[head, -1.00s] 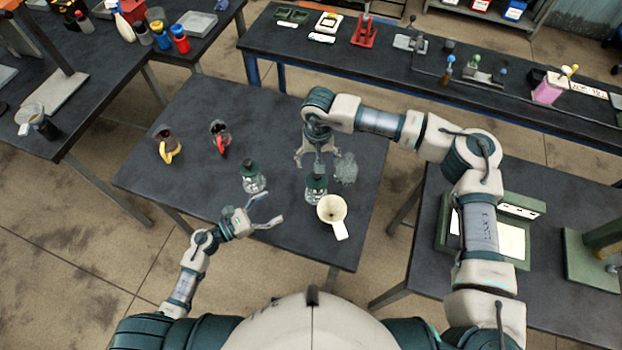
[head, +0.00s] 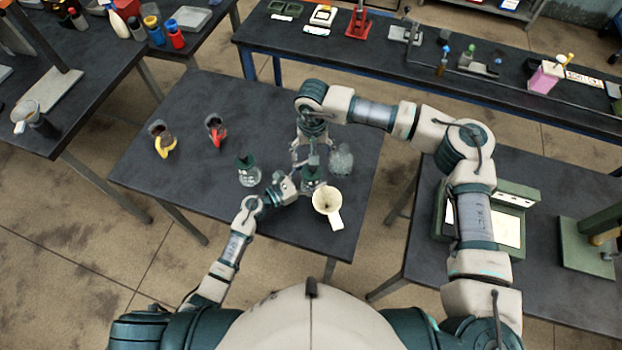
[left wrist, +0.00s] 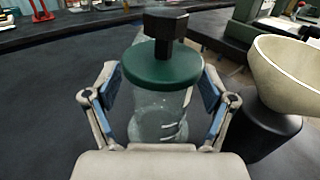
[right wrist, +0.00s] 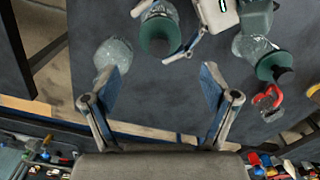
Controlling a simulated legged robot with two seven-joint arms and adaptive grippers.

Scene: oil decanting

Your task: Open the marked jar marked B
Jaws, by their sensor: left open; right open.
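A glass jar with a dark green lid (head: 313,173) stands on the middle table. In the left wrist view its lid (left wrist: 160,65) has a dark hex knob, with the clear glass body (left wrist: 160,115) below. My left gripper (head: 300,184) is open, with one finger on each side of this jar. My right gripper (head: 311,158) points down, open and empty, just behind it; its fingers show in the right wrist view (right wrist: 160,85). A second green-lidded jar (head: 248,172) stands to the left. I cannot read a letter B on either jar.
A clear glass jar without a lid (head: 340,160) stands behind right. A beige funnel-like cup (head: 327,203) with a handle is close at front right. Yellow-handled (head: 163,140) and red-handled (head: 216,130) vessels stand back left. The table's left front is clear.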

